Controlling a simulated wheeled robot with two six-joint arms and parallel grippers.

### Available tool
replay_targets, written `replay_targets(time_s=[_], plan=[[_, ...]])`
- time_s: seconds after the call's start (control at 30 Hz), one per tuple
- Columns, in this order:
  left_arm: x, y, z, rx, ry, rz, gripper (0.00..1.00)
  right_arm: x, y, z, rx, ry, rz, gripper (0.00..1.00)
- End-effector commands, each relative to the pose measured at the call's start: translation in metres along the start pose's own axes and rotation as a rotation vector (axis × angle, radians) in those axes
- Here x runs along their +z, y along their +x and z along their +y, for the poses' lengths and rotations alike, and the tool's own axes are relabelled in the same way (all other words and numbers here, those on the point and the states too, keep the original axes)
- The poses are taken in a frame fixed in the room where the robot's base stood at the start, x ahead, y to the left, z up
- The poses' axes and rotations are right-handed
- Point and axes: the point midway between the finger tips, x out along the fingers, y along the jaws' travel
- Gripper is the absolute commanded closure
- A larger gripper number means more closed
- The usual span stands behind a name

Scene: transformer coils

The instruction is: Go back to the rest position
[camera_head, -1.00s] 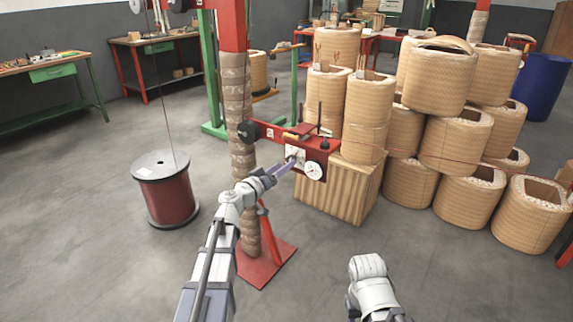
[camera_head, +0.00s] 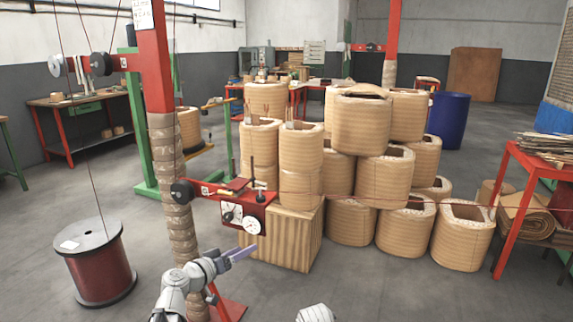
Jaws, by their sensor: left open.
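My left gripper (camera_head: 241,254) is at the lower middle of the head view, with its purple-grey fingers pointing right and slightly up. It is open and holds nothing that I can see. It is below and in front of the red panel (camera_head: 225,207), which carries a dial, a white switch plate and a lever. The gripper looks apart from the panel. Of my right arm only a white rounded part (camera_head: 315,313) shows at the bottom edge. Its gripper is out of view.
A red post (camera_head: 155,60) with a wrapped lower part stands beside my left arm. A wire spool (camera_head: 97,262) is at the left. Stacked coils (camera_head: 365,125) and a wooden block (camera_head: 292,240) are behind the panel. A red table (camera_head: 520,160) is at the right. Floor in front is clear.

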Motion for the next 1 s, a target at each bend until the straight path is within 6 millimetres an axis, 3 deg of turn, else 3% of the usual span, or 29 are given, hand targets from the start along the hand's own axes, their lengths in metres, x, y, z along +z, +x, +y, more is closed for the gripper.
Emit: replay_targets(time_s=[0.03,0.2,0.3,0.43,0.6,0.8,1.0], plan=[[0.031,0.008,0.025,0.033,0.015,-0.103,0.29,0.000,0.000,0.000,0.000,0.000,0.000,0.50],[0.142,0.009,0.084,0.058,0.058,-0.512,0.29,0.000,0.000,0.000,0.000,0.000,0.000,0.50],[0.203,-0.010,0.104,0.001,0.093,-0.765,0.29,0.000,0.000,0.000,0.000,0.000,0.000,0.50],[0.255,-0.045,0.111,-0.136,0.142,-1.021,0.29,0.000,0.000,0.000,0.000,0.000,0.000,0.50],[0.285,-0.088,0.108,-0.346,0.206,-1.225,0.29,0.000,0.000,0.000,0.000,0.000,0.000,0.50],[0.292,-0.132,0.103,-0.612,0.282,-1.348,0.29,0.000,0.000,0.000,0.000,0.000,0.000,0.50],[0.248,-0.139,0.124,-0.609,0.272,-1.344,0.29,0.003,-0.049,0.005,-0.001,0.000,0.000,0.50]])
